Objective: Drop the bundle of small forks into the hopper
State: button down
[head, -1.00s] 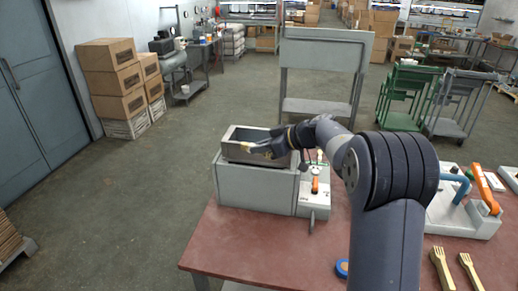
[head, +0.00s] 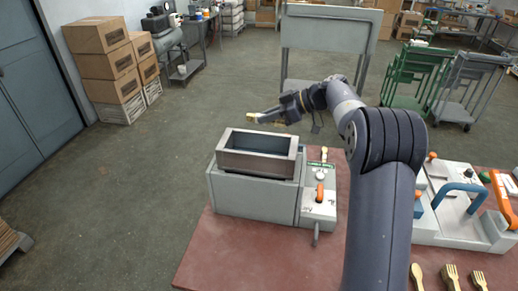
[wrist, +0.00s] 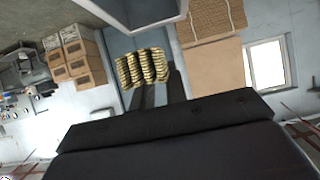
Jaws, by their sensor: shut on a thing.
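The hopper (head: 258,163) is an open rectangular metal box on top of a grey machine (head: 252,199) on the left of the table. Its inside looks empty in the part that shows. My gripper (head: 262,117) is shut on the bundle of small forks (head: 253,116) and holds it in the air. In the head view the bundle appears above the hopper's back left rim, apart from it. In the wrist view the bundle (wrist: 143,68) is a row of pale wooden pieces between the dark fingers. How far it is from the hopper in depth is hard to tell.
A panel with an orange lever (head: 320,192) joins the hopper machine's right side. A second machine with a blue handle (head: 458,190) stands at right. Several loose wooden forks (head: 450,275) lie at the front right.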

jog(key=shift+w+f, duration=0.2)
jog(key=shift+f, duration=0.2)
notch_tip(320, 180, down, 9)
jog(key=shift+s+r+p, duration=0.1)
jog(key=shift+s+p, duration=0.05)
jog(key=shift+p, duration=0.55)
jog(key=shift+f, duration=0.25)
jog(key=shift+f+p, duration=0.3)
jog(key=shift+f, duration=0.15)
jog(key=c, duration=1.4)
grip_release()
jog(key=shift+c, duration=0.2)
jog(key=shift+r, duration=0.15)
